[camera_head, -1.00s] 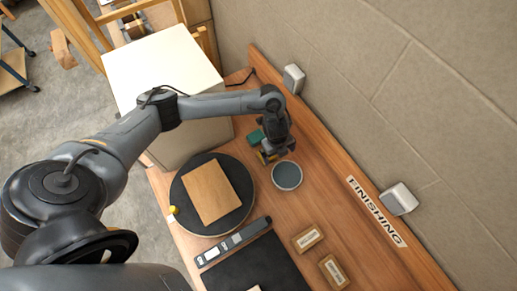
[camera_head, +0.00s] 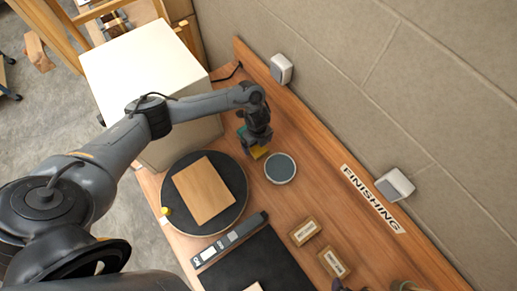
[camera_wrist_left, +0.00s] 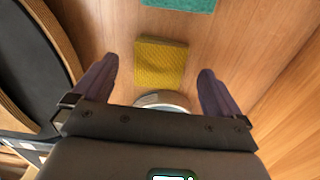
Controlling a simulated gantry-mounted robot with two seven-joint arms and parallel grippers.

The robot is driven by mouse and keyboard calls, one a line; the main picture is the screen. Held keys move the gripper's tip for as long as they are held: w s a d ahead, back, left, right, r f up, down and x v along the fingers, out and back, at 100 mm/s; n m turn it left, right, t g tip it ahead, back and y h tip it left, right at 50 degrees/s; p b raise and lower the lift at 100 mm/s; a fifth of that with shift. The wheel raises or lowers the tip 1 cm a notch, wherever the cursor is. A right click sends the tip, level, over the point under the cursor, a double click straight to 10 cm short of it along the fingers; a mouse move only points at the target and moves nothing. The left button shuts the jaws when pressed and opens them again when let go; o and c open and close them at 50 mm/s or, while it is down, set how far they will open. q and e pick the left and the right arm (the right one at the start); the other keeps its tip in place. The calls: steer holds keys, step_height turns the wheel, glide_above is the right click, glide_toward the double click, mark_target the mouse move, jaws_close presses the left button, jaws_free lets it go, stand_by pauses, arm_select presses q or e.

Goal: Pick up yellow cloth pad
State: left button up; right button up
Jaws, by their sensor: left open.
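The yellow cloth pad (camera_head: 260,152) lies on the wooden bench, partly hidden under my left gripper (camera_head: 257,147) in the head view. In the left wrist view the yellow pad (camera_wrist_left: 160,62) is a textured square lying flat between and just ahead of the open fingers of my left gripper (camera_wrist_left: 157,85). The fingers are spread wider than the pad and do not appear to touch it. A small dark purple shape at the head view's bottom edge may be part of my right gripper; its jaws cannot be made out.
A teal pad (camera_wrist_left: 180,4) lies just beyond the yellow one. A round tin (camera_head: 280,168) stands close by. A black turntable (camera_head: 235,180) carries a wooden board (camera_head: 204,190). A white-topped block (camera_head: 152,70) stands behind. Two small labelled blocks lie toward the front.

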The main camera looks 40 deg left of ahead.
mark_target(259, 150)
arm_select(q)
steer(key=shift+f, duration=1.35)
steer(key=shift+w, duration=0.1)
steer(key=c, duration=1.1)
